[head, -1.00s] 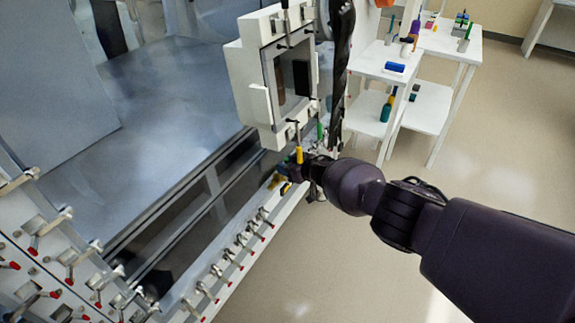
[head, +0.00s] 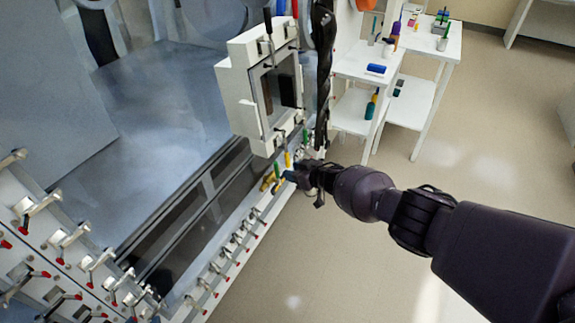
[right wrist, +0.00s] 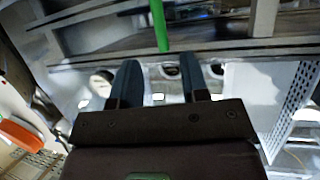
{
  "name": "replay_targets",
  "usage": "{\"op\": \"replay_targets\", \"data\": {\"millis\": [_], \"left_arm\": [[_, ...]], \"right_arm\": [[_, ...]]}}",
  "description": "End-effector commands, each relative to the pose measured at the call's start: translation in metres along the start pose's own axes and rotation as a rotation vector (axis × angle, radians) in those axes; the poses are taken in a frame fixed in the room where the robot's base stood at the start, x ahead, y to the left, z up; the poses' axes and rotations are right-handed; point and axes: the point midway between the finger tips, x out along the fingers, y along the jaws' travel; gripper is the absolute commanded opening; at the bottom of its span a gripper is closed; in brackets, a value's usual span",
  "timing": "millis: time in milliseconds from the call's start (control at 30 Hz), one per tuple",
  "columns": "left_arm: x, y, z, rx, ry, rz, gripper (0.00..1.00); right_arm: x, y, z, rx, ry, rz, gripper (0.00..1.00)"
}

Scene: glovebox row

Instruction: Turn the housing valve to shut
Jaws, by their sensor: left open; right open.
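My right arm comes in from the right in the head view. Its gripper (head: 290,177) is at the rail below the white framed window housing (head: 240,95), beside small green (head: 277,169) and yellow (head: 288,159) handles. In the right wrist view the two fingers (right wrist: 160,82) are apart with nothing between them. A green bar (right wrist: 160,25), probably a handle, stands just beyond the fingertips, lined up with the gap. I cannot tell which handle is the housing valve, or its turn position. My left gripper is not in view.
A row of clamps with red tips (head: 237,245) runs along the rail below the gripper. A dark ribbed hose (head: 322,75) hangs beside the housing. A white shelf table (head: 345,66) stands behind. The floor at right (head: 490,160) is clear.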

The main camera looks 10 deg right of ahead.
Motion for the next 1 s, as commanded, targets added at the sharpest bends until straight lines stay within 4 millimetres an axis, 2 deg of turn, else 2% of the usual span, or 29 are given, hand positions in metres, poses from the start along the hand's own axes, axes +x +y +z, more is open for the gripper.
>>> {"op": "replay_targets", "data": {"millis": [33, 233, 467, 1000], "left_arm": [[-0.004, -0.001, -0.010, 0.000, 0.006, 0.000, 0.43], [-0.009, -0.002, -0.023, 0.000, 0.013, 0.000, 0.43], [-0.011, -0.002, -0.023, -0.001, 0.008, 0.000, 0.43], [-0.011, -0.002, -0.021, -0.001, 0.005, 0.000, 0.43]], "right_arm": [[-0.007, 0.000, -0.003, 0.000, 0.000, 0.000, 0.41], [-0.022, 0.000, -0.002, 0.000, 0.000, 0.001, 0.41], [-0.028, 0.000, 0.000, 0.001, -0.001, 0.001, 0.41], [-0.028, 0.000, 0.000, 0.000, 0.000, 0.001, 0.41]]}}
